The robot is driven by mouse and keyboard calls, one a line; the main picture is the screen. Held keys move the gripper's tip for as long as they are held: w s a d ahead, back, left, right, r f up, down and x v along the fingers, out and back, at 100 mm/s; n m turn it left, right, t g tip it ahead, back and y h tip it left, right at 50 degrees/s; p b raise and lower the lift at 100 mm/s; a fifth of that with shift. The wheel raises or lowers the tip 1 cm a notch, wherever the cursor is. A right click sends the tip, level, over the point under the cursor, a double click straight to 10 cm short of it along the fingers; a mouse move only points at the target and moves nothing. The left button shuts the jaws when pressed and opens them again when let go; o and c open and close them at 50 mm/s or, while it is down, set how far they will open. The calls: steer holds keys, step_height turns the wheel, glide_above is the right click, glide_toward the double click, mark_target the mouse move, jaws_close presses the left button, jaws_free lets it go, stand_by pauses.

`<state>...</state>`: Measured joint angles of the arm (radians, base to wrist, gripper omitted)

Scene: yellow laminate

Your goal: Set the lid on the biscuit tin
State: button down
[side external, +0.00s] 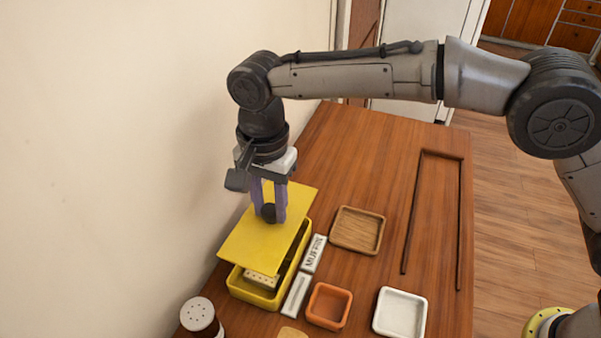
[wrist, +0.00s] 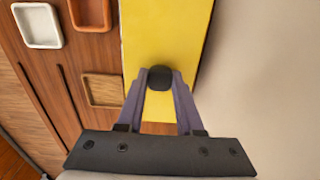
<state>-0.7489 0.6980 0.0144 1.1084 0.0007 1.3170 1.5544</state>
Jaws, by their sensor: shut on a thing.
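The biscuit tin (side external: 255,293) is a yellow rectangular box near the wall end of the table. Its lid (side external: 258,243) is a flat yellow plate with a dark round knob (side external: 268,212). My gripper (side external: 268,217) is shut on the lid's knob from above. The lid is over the tin, turned and offset from it, and looks raised and slightly tilted. Part of the tin's inside, with a pale dotted biscuit (side external: 262,277), shows below the lid's near edge. In the wrist view the lid (wrist: 165,35) fills the middle and the knob (wrist: 160,77) sits between my fingers; the tin is hidden there.
A label block (side external: 314,253) and a pale block (side external: 296,296) lie right beside the tin. A wooden tray (side external: 340,245), an orange dish (side external: 313,310) and a white dish (side external: 377,325) stand further right. A shaker (side external: 198,315) stands at front left. The wall is close on the left.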

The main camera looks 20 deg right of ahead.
mark_target(269, 224)
steer(key=shift+s+a+f, duration=0.1)
steer(key=shift+s+a, duration=0.3)
steer(key=shift+f, duration=2.7)
steer(key=shift+f, duration=0.75)
steer(key=c, duration=1.2)
jaws_free()
steer(key=shift+c, duration=0.2)
steer(key=o, duration=0.3)
